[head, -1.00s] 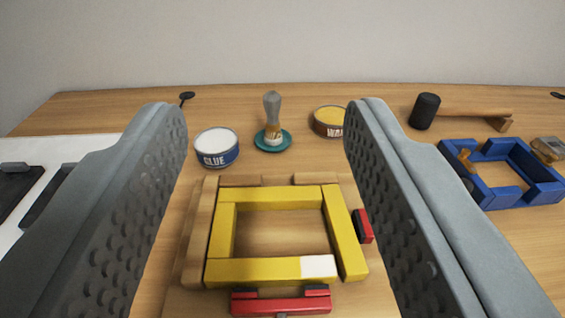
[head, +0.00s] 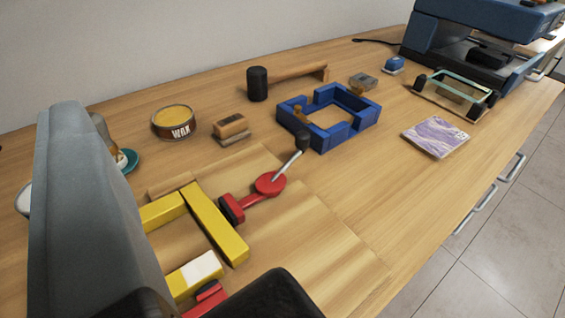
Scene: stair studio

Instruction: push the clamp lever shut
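A red toggle clamp (head: 259,192) stands on the wooden board to the right of the yellow frame (head: 212,224). Its lever is a silver rod with a black knob (head: 303,141), tilted up and away to the right. Its dark pad faces the frame's right bar; I cannot tell if they touch. A second red clamp (head: 208,298) shows partly at the bottom, its lever not visible. My gripper (head: 85,125) shows as one large grey finger at the left, apart from the lever. The other finger is not clearly visible. The finger hides the frame's left part.
A wax tin (head: 174,122), a wooden block (head: 231,127), a mallet (head: 258,84) and a blue frame (head: 328,118) stand behind the clamp. A purple patterned tile (head: 435,137) and a blue machine (head: 480,40) are at the right. The bench is clear right of the clamp.

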